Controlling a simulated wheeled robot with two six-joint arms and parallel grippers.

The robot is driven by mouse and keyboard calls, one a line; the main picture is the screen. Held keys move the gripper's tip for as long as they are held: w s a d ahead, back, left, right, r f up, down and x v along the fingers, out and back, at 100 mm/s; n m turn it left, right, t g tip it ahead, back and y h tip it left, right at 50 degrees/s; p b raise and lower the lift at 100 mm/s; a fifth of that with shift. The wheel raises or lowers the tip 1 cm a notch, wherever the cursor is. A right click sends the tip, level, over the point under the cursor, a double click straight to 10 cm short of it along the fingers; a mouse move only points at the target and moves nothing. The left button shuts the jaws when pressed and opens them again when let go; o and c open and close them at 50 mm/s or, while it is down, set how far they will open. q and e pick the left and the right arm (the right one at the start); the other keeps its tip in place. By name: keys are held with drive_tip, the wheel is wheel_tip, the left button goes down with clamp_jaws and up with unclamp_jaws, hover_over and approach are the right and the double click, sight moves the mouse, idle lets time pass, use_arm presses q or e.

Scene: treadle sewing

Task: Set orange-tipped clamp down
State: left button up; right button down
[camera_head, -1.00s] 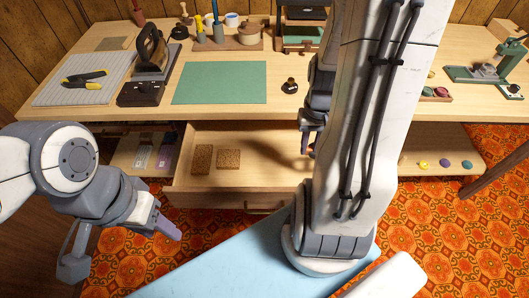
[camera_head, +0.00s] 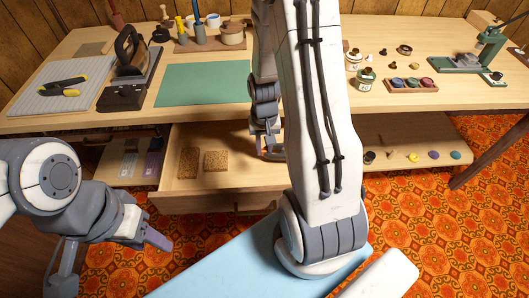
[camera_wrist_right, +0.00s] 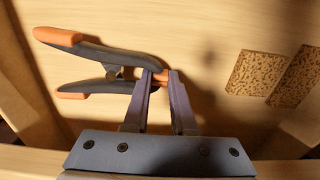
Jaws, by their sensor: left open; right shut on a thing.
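The orange-tipped clamp (camera_wrist_right: 100,65) has dark handles with orange ends and orange jaw tips, and lies sideways in the right wrist view. My right gripper (camera_wrist_right: 161,80) is shut on it near the jaw end. In the head view my right gripper (camera_head: 268,148) is over the open drawer (camera_head: 225,181), and my arm hides part of it. I cannot tell whether the clamp touches the drawer floor. My left gripper (camera_head: 157,240) is open and empty, in front of the drawer at the lower left.
Two brown patterned cork pieces (camera_head: 188,162) lie in the drawer's left part; they also show in the right wrist view (camera_wrist_right: 252,73). The drawer floor around the clamp looks clear.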

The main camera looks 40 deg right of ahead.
drive_tip(key=shift+f, duration=1)
drive_tip(key=shift+f, duration=0.2)
drive_tip(key=c, duration=0.7)
unclamp_jaws()
drive_tip(key=shift+c, duration=0.2)
drive_tip(key=shift+r, duration=0.15)
wheel_tip(320, 180, up, 12)
drive_tip(key=p, duration=0.3)
drive_tip(key=s+a+r+n, duration=0.2)
drive_tip(key=a+r+n, duration=0.1)
drive_tip(key=a, duration=0.5)
drive_tip(key=s+a+r+n, duration=0.2)
drive_tip(key=a+r+n, duration=0.15)
drive_tip(key=a, duration=0.45)
drive_tip(key=s+a+r+n+y, duration=0.1)
drive_tip(key=s+a+r+n, duration=0.2)
drive_tip(key=s+a+n, duration=0.4)
drive_tip(key=s+a, duration=0.2)
drive_tip(key=s, duration=0.2)
drive_tip(key=shift+s, duration=0.4)
